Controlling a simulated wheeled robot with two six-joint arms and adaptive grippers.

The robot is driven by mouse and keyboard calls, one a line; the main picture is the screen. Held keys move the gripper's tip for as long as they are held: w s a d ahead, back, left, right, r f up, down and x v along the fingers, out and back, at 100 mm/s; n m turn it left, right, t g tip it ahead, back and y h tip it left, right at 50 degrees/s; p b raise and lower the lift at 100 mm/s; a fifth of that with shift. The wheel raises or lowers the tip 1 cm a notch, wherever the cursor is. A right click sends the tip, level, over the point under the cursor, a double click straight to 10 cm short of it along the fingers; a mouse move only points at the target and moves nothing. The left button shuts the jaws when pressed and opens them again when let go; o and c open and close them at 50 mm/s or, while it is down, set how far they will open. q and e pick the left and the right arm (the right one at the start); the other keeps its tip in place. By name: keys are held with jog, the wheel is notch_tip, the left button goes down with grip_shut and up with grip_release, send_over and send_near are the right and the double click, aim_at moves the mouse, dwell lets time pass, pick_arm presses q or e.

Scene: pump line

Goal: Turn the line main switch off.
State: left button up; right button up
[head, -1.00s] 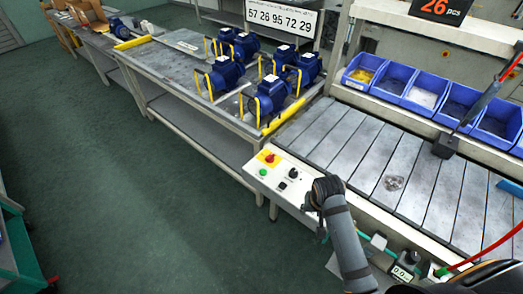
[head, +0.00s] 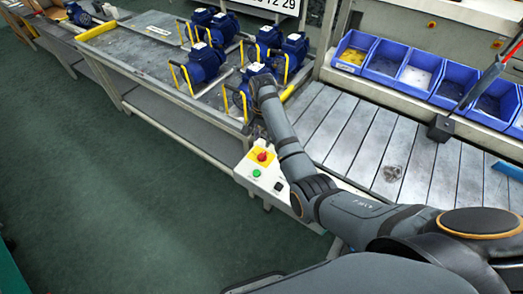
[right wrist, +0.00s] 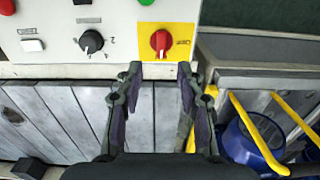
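The line main switch is a red rotary knob (head: 262,156) on a yellow plate, at the far corner of the white control panel (head: 246,171). In the right wrist view the red knob (right wrist: 160,41) has a pale mark running up and down the picture; lettering on the plate is too small to read surely. My right gripper (right wrist: 160,75) is open and empty, its two fingers apart, pointing toward the knob and short of it. In the head view the right gripper (head: 258,133) is mostly hidden by its own wrist, just beyond the panel. My left gripper is not in view.
A black selector knob (right wrist: 91,42) and a white button (right wrist: 32,46) sit beside the switch; a green button (head: 257,173) is also close. Blue pumps (head: 206,62) with yellow handles stand on the adjoining bench. The slatted conveyor (head: 350,130) is mostly clear.

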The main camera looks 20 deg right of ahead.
aim_at(262, 154)
jog(key=f, duration=0.6)
jog(key=shift+w, duration=0.2)
notch_tip(262, 154, down, 4)
jog(key=shift+r, duration=0.2)
jog(key=shift+f, duration=0.1)
jog(key=shift+c, duration=0.2)
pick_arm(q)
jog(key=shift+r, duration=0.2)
pick_arm(e)
grip_shut()
